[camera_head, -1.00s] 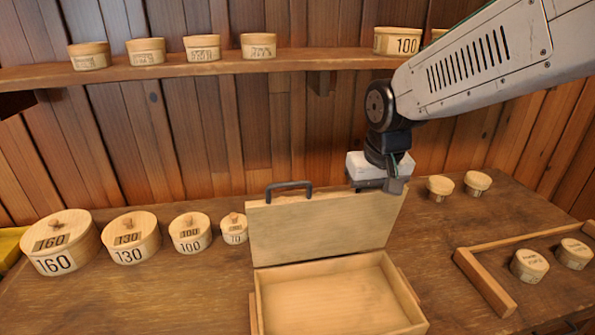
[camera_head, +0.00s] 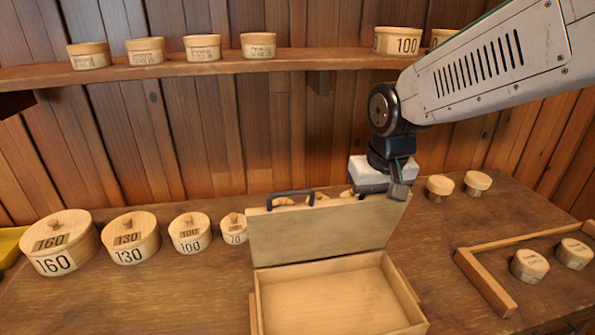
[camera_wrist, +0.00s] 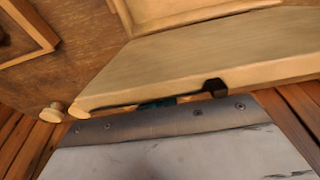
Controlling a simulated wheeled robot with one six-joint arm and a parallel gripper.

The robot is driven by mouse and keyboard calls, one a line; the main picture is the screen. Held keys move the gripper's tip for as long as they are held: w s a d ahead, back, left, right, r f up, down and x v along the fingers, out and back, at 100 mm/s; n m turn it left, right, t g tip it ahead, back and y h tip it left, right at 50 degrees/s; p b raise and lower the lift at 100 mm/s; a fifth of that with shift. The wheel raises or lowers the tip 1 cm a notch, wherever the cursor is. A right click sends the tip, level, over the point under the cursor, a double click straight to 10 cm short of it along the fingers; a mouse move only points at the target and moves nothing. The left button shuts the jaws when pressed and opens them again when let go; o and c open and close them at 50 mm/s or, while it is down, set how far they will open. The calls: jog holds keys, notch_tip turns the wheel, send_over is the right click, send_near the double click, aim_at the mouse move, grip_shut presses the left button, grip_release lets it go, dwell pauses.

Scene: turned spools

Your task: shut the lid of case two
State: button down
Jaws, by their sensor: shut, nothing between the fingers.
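One pale wooden case stands open at the front middle; no number shows on it. Its lid (camera_head: 325,232) stands raised on the far side of the open, empty box (camera_head: 402,295), with a dark handle (camera_head: 290,196) on the top edge. My gripper (camera_head: 398,190) is shut and empty at the lid's top right corner, its fingertips overlapping that edge; whether they touch it I cannot tell. In the wrist view the lid (camera_wrist: 190,55) fills the middle, close to my gripper, and the fingertips do not show clearly.
Several round lidded boxes, including box 160 (camera_head: 60,243), stand left of the case. Small round boxes (camera_head: 440,187) stand behind right. A wooden rail (camera_head: 485,282) lies right of the case. A shelf (camera_head: 220,68) with boxes runs above.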

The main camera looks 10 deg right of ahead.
jog(key=shift+s+f, duration=0.15)
jog(key=shift+f, duration=0.15)
jog(key=shift+w+v, duration=0.2)
jog(key=shift+v, duration=0.75)
jog(key=shift+w+v, duration=0.2)
jog(key=shift+v, duration=0.7)
jog(key=shift+w+r, duration=0.15)
jog(key=shift+r, duration=2.25)
jog(key=shift+s+f, duration=0.25)
jog(key=shift+s, duration=0.05)
jog(key=s+d+f, duration=0.1)
jog(key=s, duration=0.8)
jog(key=s+d+f+g, duration=0.1)
jog(key=s+d+f, duration=0.1)
jog(key=s, duration=0.7)
